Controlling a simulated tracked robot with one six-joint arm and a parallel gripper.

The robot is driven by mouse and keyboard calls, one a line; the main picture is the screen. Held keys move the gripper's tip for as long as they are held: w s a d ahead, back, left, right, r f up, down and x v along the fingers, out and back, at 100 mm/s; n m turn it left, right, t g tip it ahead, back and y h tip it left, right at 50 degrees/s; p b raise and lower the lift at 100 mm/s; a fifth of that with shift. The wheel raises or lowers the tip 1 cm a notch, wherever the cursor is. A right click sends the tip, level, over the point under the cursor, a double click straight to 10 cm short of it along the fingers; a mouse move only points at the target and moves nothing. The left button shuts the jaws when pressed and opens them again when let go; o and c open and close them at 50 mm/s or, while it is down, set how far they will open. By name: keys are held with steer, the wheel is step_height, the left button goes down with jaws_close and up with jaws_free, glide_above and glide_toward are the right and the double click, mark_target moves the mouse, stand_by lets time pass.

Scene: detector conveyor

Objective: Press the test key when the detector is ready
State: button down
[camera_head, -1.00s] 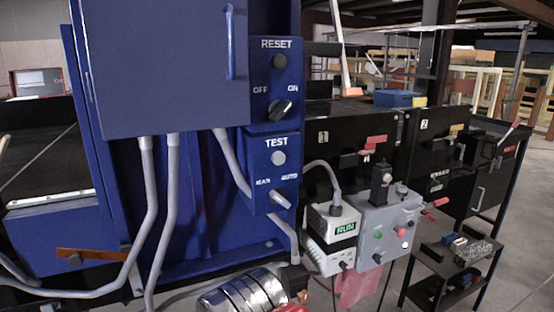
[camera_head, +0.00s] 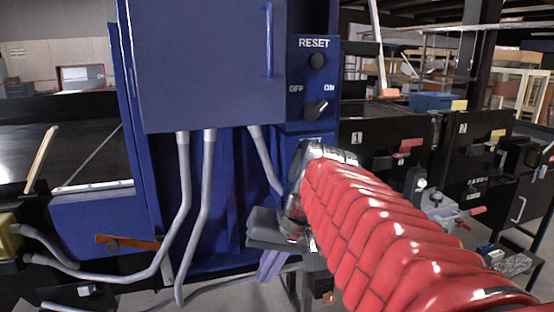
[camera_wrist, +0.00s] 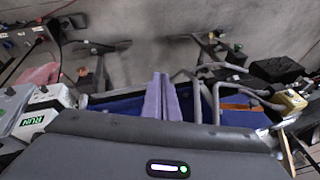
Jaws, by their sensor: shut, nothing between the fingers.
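The blue control panel (camera_head: 297,125) has a RESET button (camera_head: 317,61) and an OFF/ON knob (camera_head: 316,109). The TEST panel below it is almost wholly hidden behind my red-sleeved arm, so its key does not show. A white box with a lit green RUN display (camera_wrist: 33,121) stands at the left of the wrist view. It is hidden in the head view. My gripper (camera_head: 271,266) is below the panel, with its pale purple fingers downward in front of the blue cabinet's lower part. In the wrist view my gripper (camera_wrist: 161,95) has its fingers together and empty.
The blue cabinet door (camera_head: 210,65) overhangs at the left. Grey conduits (camera_head: 184,190) run down beside my gripper. Black conveyor housings (camera_head: 375,140) and a grey box with a red-handled lever (camera_head: 445,211) stand at the right. A dark conveyor (camera_head: 60,150) lies at the far left.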

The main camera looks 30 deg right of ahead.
steer(key=s+d+r+m+t, duration=0.1)
steer(key=d+r+m+t, duration=0.4)
steer(key=d+r, duration=1)
steer(key=d+m, duration=0.1)
steer(key=m, duration=0.2)
steer(key=shift+s+d+r+m, duration=0.3)
steer(key=shift+s+d, duration=0.1)
steer(key=shift+w, duration=0.15)
steer(key=w+d, duration=0.2)
steer(key=w, duration=0.6)
steer(key=shift+d, duration=0.2)
steer(key=shift+w, duration=0.2)
stand_by(1.1)
steer(key=shift+w+d, duration=0.15)
steer(key=shift+w, duration=0.1)
